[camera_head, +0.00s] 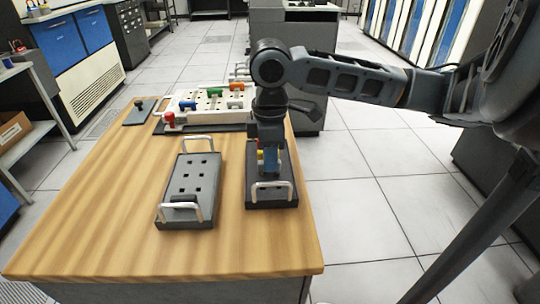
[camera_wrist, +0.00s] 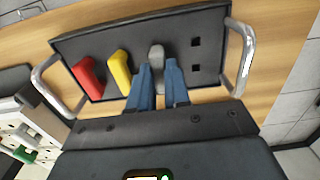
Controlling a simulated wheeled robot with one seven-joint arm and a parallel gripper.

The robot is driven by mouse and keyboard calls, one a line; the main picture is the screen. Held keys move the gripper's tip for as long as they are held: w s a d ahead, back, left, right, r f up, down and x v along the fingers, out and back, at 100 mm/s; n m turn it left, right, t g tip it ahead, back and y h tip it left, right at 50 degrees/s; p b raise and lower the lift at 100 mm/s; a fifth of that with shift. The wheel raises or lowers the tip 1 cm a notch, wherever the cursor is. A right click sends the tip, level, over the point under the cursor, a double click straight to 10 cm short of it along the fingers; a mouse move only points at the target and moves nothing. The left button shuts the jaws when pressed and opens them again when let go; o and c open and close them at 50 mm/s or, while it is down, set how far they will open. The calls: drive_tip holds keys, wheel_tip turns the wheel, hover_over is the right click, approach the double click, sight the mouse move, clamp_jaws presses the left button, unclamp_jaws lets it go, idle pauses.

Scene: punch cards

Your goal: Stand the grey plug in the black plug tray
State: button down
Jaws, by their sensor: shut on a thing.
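The black plug tray (camera_head: 285,158) stands at the right edge of the wooden table, with a silver handle at each end. In the wrist view the tray (camera_wrist: 215,30) holds a red plug (camera_wrist: 88,77) and a yellow plug (camera_wrist: 120,72) side by side. My gripper (camera_head: 270,172) is low over this tray. In the wrist view my gripper (camera_wrist: 158,75) has its blue fingers shut on the grey plug (camera_wrist: 156,54), in line with the other plugs. Square holes show to its right. The plug's lower end is hidden, so I cannot tell how deep it sits.
A second dark tray (camera_head: 188,160) with handles and open holes stands to the left. A white panel (camera_head: 208,106) with several coloured plugs lies at the back. A small dark plate (camera_head: 139,110) with a knob is left of it. The table's front left is clear.

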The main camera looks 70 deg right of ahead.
drive_tip(key=shift+f+b, duration=0.3)
drive_tip(key=shift+f, duration=0.15)
idle(0.4)
drive_tip(key=c, duration=1)
unclamp_jaws()
wheel_tip(320, 180, up, 8)
drive_tip(key=shift+f+p, duration=0.1)
drive_tip(key=shift+p, duration=0.4)
